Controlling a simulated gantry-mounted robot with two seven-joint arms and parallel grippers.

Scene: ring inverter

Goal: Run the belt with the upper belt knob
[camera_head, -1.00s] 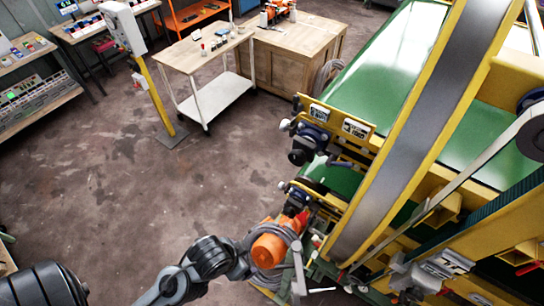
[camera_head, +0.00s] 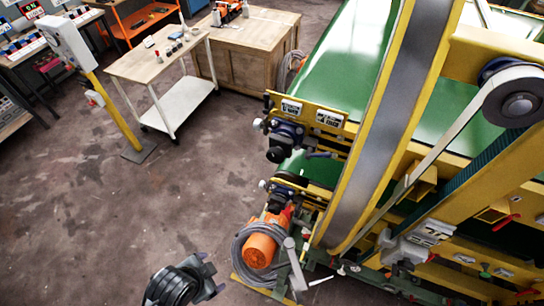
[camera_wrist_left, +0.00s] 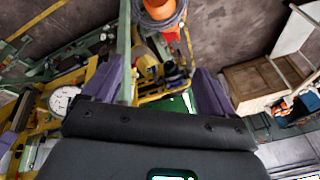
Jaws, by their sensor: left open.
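The upper belt knob seems to be the dark round knob (camera_head: 278,155) on the blue-grey unit under two labels, at the left edge of the yellow belt frame. A similar lower unit (camera_head: 284,187) sits below it, partly hidden. The green belt (camera_head: 350,75) runs behind them; I cannot tell whether it moves. My left gripper (camera_head: 210,275) is at the bottom, left of and below the knob, well apart from it. In the left wrist view its two purple-grey fingers (camera_wrist_left: 160,88) are spread with nothing held between them. My right gripper is not in view.
An orange motor (camera_head: 262,247) with coiled grey hose stands between my left gripper and the knob units. A yellow post (camera_head: 115,115) and a wooden-topped trolley (camera_head: 155,62) stand at upper left. The floor left of the machine is clear.

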